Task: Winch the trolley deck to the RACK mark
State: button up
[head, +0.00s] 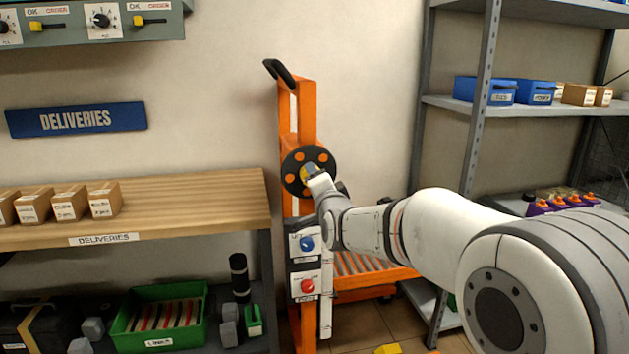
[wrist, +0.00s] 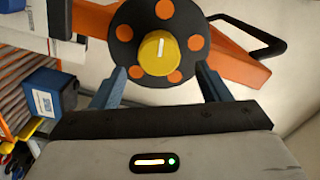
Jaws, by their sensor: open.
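The orange trolley (head: 307,115) stands against the wall. Its winch wheel (head: 292,170) is a black disc with orange dots. In the wrist view the wheel (wrist: 126,32) has a yellow hub knob (wrist: 158,54) with a white line. My gripper (wrist: 161,68) is open, its two fingers on either side of the knob with gaps visible; I cannot tell whether they touch it. In the head view my arm partly covers the wheel. The trolley deck (head: 360,264), orange with rollers, sits low behind the mast, partly hidden by my arm. I cannot make out the RACK mark.
Blue (head: 306,243) and red (head: 307,286) knobs sit on the mast's white plates. A wooden deliveries bench (head: 200,195) with boxes stands left. A grey shelf rack (head: 478,110) stands right. A black handle (wrist: 270,40) juts from the mast beside the wheel.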

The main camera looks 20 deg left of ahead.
jog(key=shift+v, duration=1.2)
